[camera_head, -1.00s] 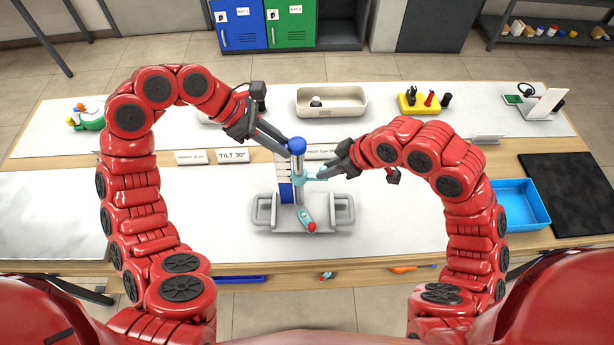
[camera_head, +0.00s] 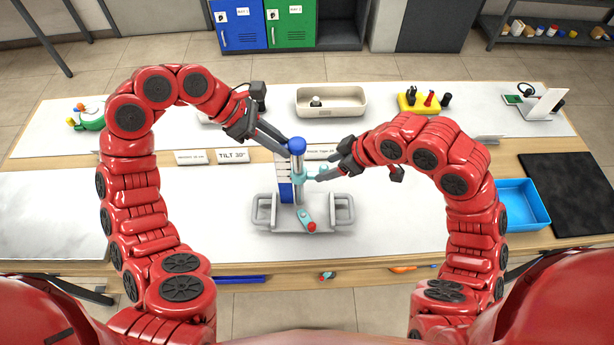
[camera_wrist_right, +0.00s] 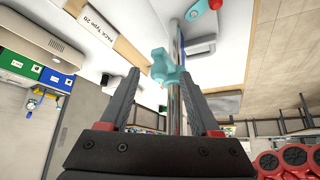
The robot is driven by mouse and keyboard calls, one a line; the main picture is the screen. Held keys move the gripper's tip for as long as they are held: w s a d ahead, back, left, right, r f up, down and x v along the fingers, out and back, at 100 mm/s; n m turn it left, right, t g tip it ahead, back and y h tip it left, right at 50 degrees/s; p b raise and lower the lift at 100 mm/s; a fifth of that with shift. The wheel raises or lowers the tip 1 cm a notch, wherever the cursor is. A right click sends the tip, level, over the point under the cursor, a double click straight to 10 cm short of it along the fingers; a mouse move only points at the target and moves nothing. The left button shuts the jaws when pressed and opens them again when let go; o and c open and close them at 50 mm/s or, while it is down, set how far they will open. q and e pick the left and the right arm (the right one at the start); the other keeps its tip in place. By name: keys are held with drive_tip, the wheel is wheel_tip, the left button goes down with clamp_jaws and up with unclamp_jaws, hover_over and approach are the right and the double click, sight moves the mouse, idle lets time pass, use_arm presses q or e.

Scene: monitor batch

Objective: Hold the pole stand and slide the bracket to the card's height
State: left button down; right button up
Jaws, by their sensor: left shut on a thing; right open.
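The pole stand (camera_head: 262,222) is a grey base with side handles on the near worktop, its upright metal pole (camera_head: 299,193) topped by a blue cap (camera_head: 297,145). The teal bracket (camera_head: 299,177) is on the pole's upper part, below the cap. It also shows in the right wrist view (camera_wrist_right: 167,68). My left gripper (camera_head: 289,149) is shut on the pole's top by the cap. My right gripper (camera_head: 321,173) is open, its fingertips (camera_wrist_right: 162,76) on either side of the bracket's projecting part. A blue and white upright card (camera_head: 285,190) stands left of the pole.
A teal lever with a red end (camera_head: 310,225) lies at the base's front. Label cards, including TILT 30° (camera_head: 233,156), stand behind. A beige bin (camera_head: 331,102) is further back; a blue tray (camera_head: 519,204) is right. White worktop beside the stand is clear.

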drive_tip(key=v, duration=1.1)
drive_tip(key=shift+r, duration=0.15)
use_arm(q)
drive_tip(key=c, duration=0.7)
unclamp_jaws()
drive_tip(key=shift+r, duration=0.1)
